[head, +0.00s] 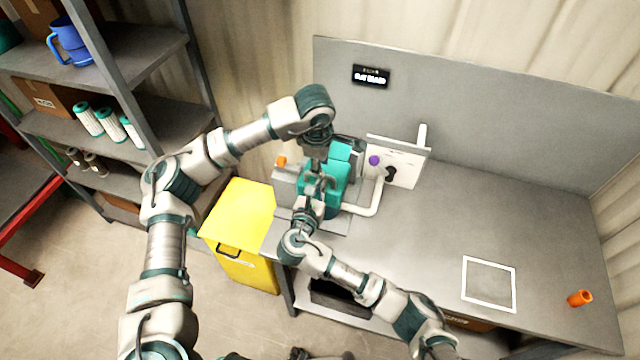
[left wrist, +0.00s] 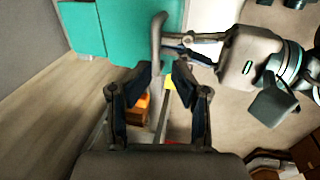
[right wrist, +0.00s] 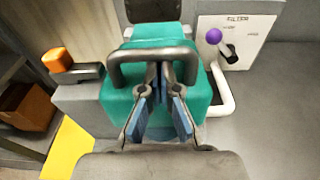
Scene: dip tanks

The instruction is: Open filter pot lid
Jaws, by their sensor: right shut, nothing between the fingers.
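The teal filter pot (head: 336,176) stands on the left part of the bench, partly hidden by my arms. Its teal top (right wrist: 192,88) with a grey bar handle (right wrist: 128,60) fills the middle of the right wrist view. Whether the lid is raised at all is unclear. My right gripper (right wrist: 162,72) is shut and empty, its tips close to the handle bar; contact is unclear. My left gripper (left wrist: 162,73) has its fingertips apart near the end of the handle (left wrist: 158,35), with a yellow patch showing between them. The right gripper also reaches toward the handle in the left wrist view (left wrist: 188,48).
A white panel (right wrist: 260,28) with a purple knob (right wrist: 213,36) and black valve handle (right wrist: 231,54) stands right of the pot, with a pale pipe (head: 365,211) nearby. An orange block (right wrist: 57,60) is left. A yellow bin (head: 238,212) stands left; the bench's right side is mostly clear.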

